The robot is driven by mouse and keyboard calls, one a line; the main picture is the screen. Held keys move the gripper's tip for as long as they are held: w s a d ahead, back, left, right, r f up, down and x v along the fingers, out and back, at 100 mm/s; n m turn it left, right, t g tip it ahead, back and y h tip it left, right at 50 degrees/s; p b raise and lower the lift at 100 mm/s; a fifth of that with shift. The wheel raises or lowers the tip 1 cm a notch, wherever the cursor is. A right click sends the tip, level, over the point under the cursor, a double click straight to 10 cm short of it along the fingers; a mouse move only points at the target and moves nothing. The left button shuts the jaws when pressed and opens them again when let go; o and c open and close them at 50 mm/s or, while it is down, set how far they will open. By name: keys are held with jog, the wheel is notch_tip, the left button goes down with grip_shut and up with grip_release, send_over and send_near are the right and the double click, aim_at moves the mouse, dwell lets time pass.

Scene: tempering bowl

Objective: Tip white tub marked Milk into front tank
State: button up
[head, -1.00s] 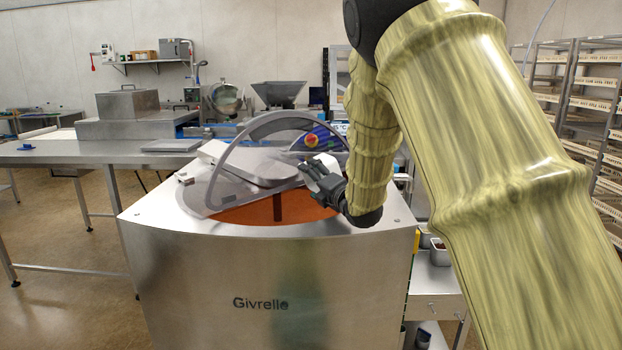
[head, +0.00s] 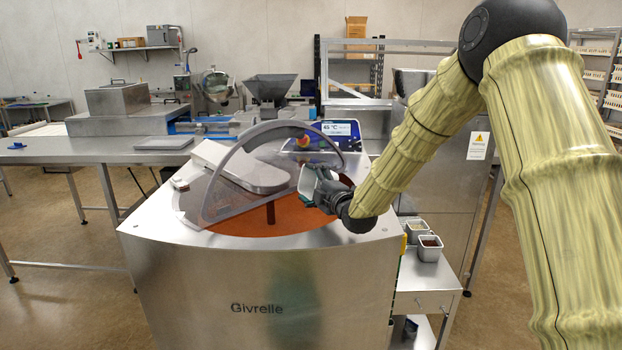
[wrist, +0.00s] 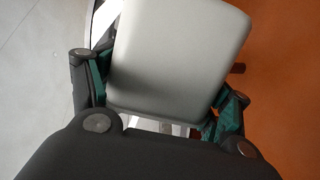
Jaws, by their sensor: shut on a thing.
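The front tank (head: 285,224) is the round steel machine marked Givrelle, its bowl holding smooth orange-brown chocolate (head: 270,216). My gripper (head: 318,188) is over the right part of the bowl. It is shut on a white tub (head: 306,181), mostly hidden behind the fingers in the head view. In the wrist view the pale tub (wrist: 175,55) sits between the green-padded fingers (wrist: 160,92), with chocolate beyond it on the right. The Milk marking does not show. I cannot tell whether anything is coming out of the tub.
A clear curved guard (head: 235,180) and a grey cover (head: 240,168) stand over the bowl's left and back. A control screen (head: 341,128) stands behind. A side cart (head: 425,280) with small containers is at the right. A steel table (head: 70,152) is at the left.

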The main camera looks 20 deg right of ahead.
jog(key=m+p, duration=0.1)
jog(key=m, duration=0.1)
jog(key=d+m+p, duration=0.1)
jog(key=m+p, duration=0.1)
jog(key=r+m+p, duration=0.1)
jog(key=m, duration=0.1)
jog(key=shift+w+d+r, duration=0.1)
jog(key=shift+w+d, duration=0.05)
jog(key=shift+d, duration=0.05)
jog(key=m, duration=0.1)
jog(key=m+p, duration=0.1)
jog(key=m, duration=0.1)
jog(key=shift+w+d+r+m+p, duration=0.15)
jog(key=shift+d+r+m+p, duration=0.15)
jog(key=shift+d+p, duration=0.1)
jog(key=m, duration=0.2)
jog(key=shift+d+r+m, duration=0.2)
jog(key=shift+d+m, duration=0.05)
jog(key=shift+m, duration=0.15)
jog(key=shift+a+r+m+b, duration=0.1)
jog(key=shift+r+m+b, duration=0.2)
jog(key=shift+r+m, duration=1.05)
jog(key=shift+r, duration=0.1)
